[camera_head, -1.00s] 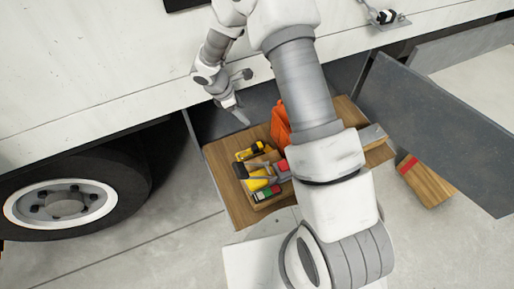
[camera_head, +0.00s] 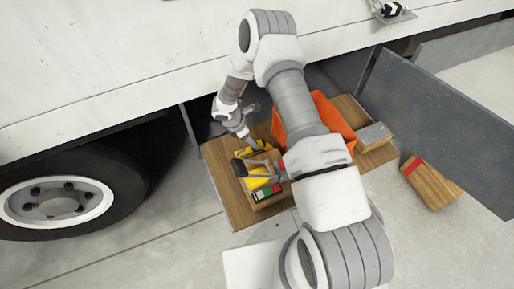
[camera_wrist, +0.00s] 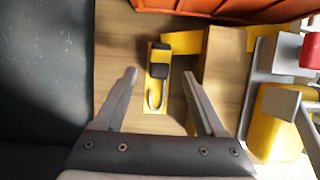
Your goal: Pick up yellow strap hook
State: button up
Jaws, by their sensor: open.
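The yellow strap hook (camera_wrist: 157,85) lies on the wooden board in the wrist view, a yellow strap with a black buckle and a pale metal hook toward my gripper. My gripper (camera_wrist: 160,75) is open and empty, with its two fingers on either side of the strap hook and apart from it. In the head view the gripper (camera_head: 256,147) is over the left part of the wooden board, by the small yellow piece (camera_head: 246,152). The arm hides part of the board there.
An orange bin (camera_head: 335,120) stands behind the strap hook. To the right are a wooden box (camera_wrist: 224,70), a grey clamp-like tool (camera_wrist: 268,62) and yellow items (camera_wrist: 280,135). A dark compartment panel (camera_wrist: 45,70) is close on the left. A wood block (camera_head: 430,183) lies on the floor.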

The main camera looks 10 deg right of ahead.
aim_at(261, 143)
jog(key=b+x, duration=0.1)
jog(key=x, duration=0.4)
jog(key=shift+d+f+b, duration=0.2)
jog(key=shift+f+b, duration=0.1)
jog(key=shift+f, duration=0.05)
grip_shut()
